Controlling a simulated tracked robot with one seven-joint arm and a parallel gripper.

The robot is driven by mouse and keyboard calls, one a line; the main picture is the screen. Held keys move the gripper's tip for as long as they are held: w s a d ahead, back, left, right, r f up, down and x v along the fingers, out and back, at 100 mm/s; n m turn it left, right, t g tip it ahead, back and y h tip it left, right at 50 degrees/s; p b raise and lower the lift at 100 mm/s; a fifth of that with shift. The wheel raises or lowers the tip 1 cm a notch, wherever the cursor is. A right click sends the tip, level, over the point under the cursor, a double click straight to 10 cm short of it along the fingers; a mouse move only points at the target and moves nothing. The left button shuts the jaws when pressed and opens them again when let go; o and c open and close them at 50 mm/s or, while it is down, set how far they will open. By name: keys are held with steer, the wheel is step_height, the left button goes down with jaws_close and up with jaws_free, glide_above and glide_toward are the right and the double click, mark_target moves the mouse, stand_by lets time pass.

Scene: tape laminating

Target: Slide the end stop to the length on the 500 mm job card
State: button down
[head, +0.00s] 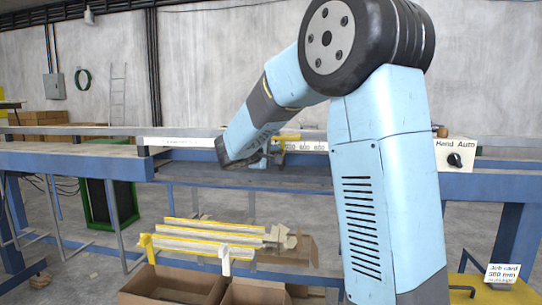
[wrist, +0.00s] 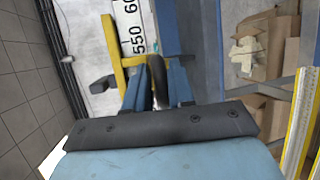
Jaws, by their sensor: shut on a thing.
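The end stop is a yellow bracket (head: 288,137) on the measuring rail, partly hidden by my arm in the head view. In the wrist view its yellow frame (wrist: 108,42) lies across the white scale (wrist: 134,25), with the 550 mark just beyond it and part of a higher number farther on. My gripper (wrist: 158,84) is shut on the end stop's dark handle, which shows between its blue fingers; it also shows beside the stop in the head view (head: 264,160). The job card (head: 502,273) at the lower right reads 500 mm.
A Hand/Auto switch box (head: 455,155) sits on the bench at right. Yellow-edged strips (head: 205,240) and cardboard boxes (head: 170,285) lie below the bench. The long blue bench (head: 75,165) extends left, its top largely clear.

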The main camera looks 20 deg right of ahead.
steer(key=c, duration=1.3)
jaws_free()
steer(key=shift+a+f, duration=0.15)
steer(key=shift+f, duration=0.25)
steer(key=shift+o, duration=0.8)
steer(key=shift+r, duration=0.15)
steer(key=v, duration=1.3)
steer(key=shift+s+a, duration=0.3)
